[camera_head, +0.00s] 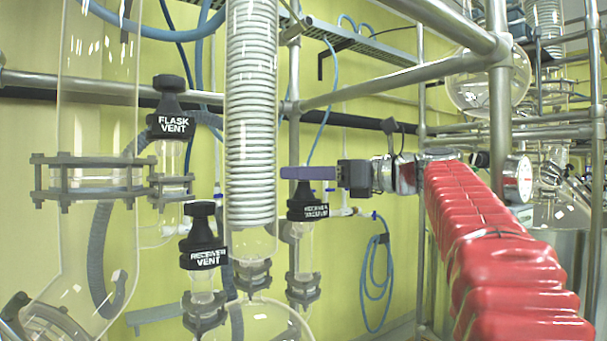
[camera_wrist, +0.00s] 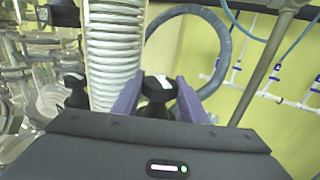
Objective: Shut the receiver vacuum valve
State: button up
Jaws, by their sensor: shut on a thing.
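The receiver vacuum valve (camera_head: 309,210) has a black collar with small white lettering, too small to read surely, and sits on a glass neck right of the coiled condenser. My gripper (camera_head: 308,173), with purple fingers, is at the top of this valve and shut on its black knob. In the wrist view the two purple fingers of my gripper (camera_wrist: 155,97) stand on either side of the black knob (camera_wrist: 157,88), which bears a white mark. In the head view the fingers hide most of the knob.
The receiver vent valve (camera_head: 203,245) and flask vent valve (camera_head: 170,115) stand to the left. The glass condenser (camera_head: 251,120) rises close beside my gripper. Metal pipes (camera_head: 385,80) cross above my red-sleeved arm. A blue hose (camera_head: 377,275) hangs on the yellow wall behind.

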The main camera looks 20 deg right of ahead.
jog(key=shift+m+t+h, duration=0.3)
jog(key=shift+c, duration=0.2)
jog(key=shift+a+m+t+h, duration=0.1)
jog(key=shift+m+t+h, duration=0.95)
jog(key=shift+h, duration=0.65)
jog(key=shift+f+m+t+h, duration=0.1)
jog(key=shift+m+t+h, duration=0.2)
jog(key=shift+m+h, duration=1.2)
jog(key=shift+m+t+h, duration=0.25)
jog(key=shift+m+h, duration=0.7)
jog(key=shift+h, duration=1.05)
jog(key=shift+h, duration=0.3)
jog(key=o, duration=0.9)
jog(key=shift+c, duration=0.2)
jog(key=shift+d+y, duration=0.25)
jog(key=shift+y, duration=0.25)
jog(key=shift+n+y, duration=0.6)
jog(key=shift+y, duration=0.1)
